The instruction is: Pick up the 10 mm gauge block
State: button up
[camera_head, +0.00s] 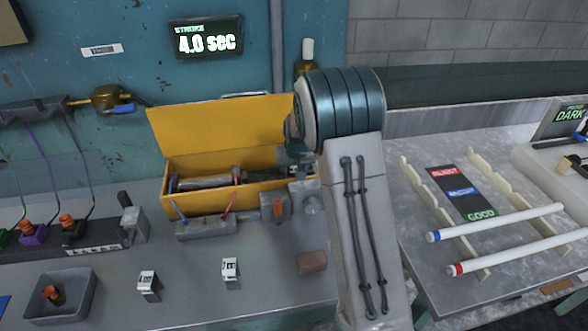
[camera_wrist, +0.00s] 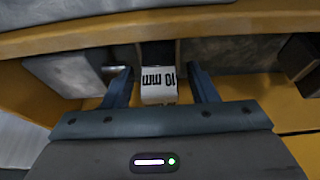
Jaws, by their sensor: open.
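The 10 mm gauge block (camera_wrist: 158,88) shows in the wrist view, its white face with the black "10 mm" label upside down. It sits inside the yellow toolbox (camera_head: 222,130), near its wall. My gripper (camera_wrist: 161,82) is open, with one dark finger on each side of the block and a visible gap on both sides. Whether the fingertips reach past the block's far end is hard to tell. In the head view my arm hides the right end of the toolbox, and I cannot make out the 10 mm block there.
Two small blocks with white labelled tops (camera_head: 148,283) (camera_head: 230,270) stand on the grey bench, with a brown block (camera_head: 312,262) to their right. A grey tray (camera_head: 62,297) is at left. Grey and dark objects lie in the toolbox near my fingers. White tubes (camera_head: 500,221) rest at right.

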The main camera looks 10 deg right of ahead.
jog(key=shift+f, duration=0.1)
grip_shut()
